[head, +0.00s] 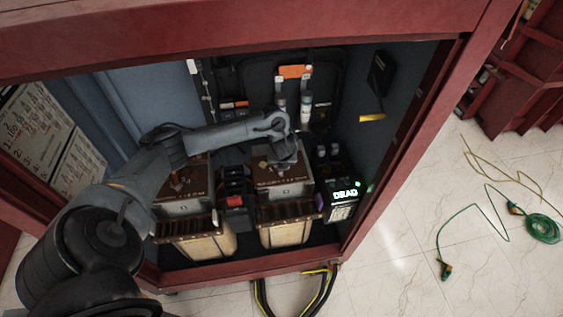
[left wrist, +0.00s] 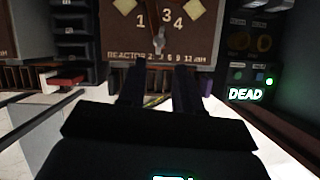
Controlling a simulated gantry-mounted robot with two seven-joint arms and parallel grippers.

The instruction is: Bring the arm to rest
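My left arm reaches from the lower left of the head view into the red cabinet. Its gripper (head: 286,160) hangs in front of the right reactor box (head: 285,190), partly covering its upper face. In the left wrist view, the two dark fingers (left wrist: 158,88) stand apart with nothing visible between them, so the gripper is open. Beyond them is the reactor's front with a dial (left wrist: 158,25) marked with numbers and a small pointer. I cannot tell whether the fingers touch the box. My right gripper is not in view.
A tester showing "DEAD" with a green light (head: 345,193) stands right of the reactor. A red-switched block (head: 235,200) sits between the two boxes. The cabinet's red frame (head: 408,165) surrounds the arm. Green cable (head: 541,229) lies on the open floor at right.

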